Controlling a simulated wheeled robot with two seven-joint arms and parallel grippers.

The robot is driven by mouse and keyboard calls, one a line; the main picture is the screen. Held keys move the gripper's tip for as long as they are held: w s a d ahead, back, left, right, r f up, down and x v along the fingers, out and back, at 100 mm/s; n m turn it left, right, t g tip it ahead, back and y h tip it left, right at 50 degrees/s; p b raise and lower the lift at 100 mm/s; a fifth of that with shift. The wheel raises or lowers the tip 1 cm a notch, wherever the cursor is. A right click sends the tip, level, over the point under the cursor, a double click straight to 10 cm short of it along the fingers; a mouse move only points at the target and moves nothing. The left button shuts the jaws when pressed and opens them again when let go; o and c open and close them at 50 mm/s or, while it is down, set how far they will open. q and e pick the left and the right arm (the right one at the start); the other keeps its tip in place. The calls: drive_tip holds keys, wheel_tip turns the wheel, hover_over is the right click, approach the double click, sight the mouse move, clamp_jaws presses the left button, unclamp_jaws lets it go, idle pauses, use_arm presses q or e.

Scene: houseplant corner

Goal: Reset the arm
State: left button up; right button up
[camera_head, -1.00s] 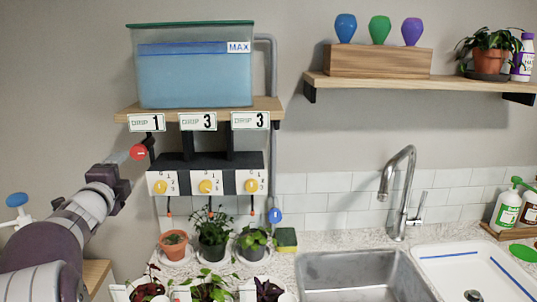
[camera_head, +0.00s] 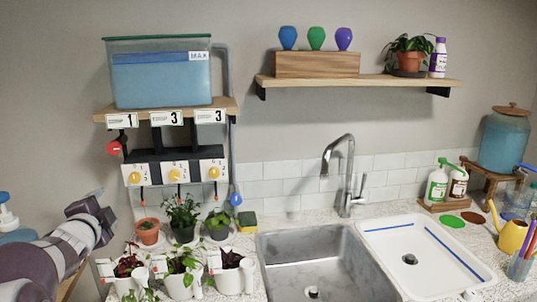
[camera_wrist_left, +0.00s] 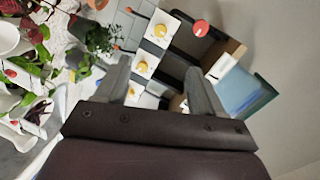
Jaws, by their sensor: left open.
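My left gripper (camera_head: 98,208) is at the left of the head view, below and left of the drip station. In the left wrist view the left gripper (camera_wrist_left: 157,75) shows two grey fingers spread apart with nothing held between them. A red round knob (camera_head: 114,148) is on the left side of the drip station, above the gripper and apart from it. The red knob also shows in the wrist view (camera_wrist_left: 201,28), beyond the fingers. My right gripper is not in view.
A blue water tank (camera_head: 160,75) stands on a shelf above yellow dials (camera_head: 175,174). Potted plants (camera_head: 183,215) crowd the counter below. A sink (camera_head: 320,265) and tap (camera_head: 345,180) are right of them. A yellow watering can (camera_head: 512,236) stands far right.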

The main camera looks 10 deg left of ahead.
use_arm(q)
drive_tip(key=s+d+f+n+g+h+p, duration=0.1)
drive_tip(key=s+d+f+n+g+p, duration=0.15)
drive_tip(key=d+f, duration=0.4)
drive_tip(key=s+d+f+n+g+h+p, duration=0.1)
drive_tip(key=s+d+f+n+g+h, duration=0.15)
drive_tip(key=d+f+n+g, duration=0.35)
drive_tip(key=s+d+f+n+g+h+p, duration=0.1)
drive_tip(key=s+d+f+g, duration=0.1)
drive_tip(key=s+d, duration=0.5)
drive_tip(key=s+d+f+n+g+h+p, duration=0.1)
drive_tip(key=s+d+f+g, duration=0.2)
drive_tip(key=s, duration=0.7)
drive_tip(key=d+f, duration=0.2)
drive_tip(key=d, duration=0.2)
drive_tip(key=shift+s, duration=0.15)
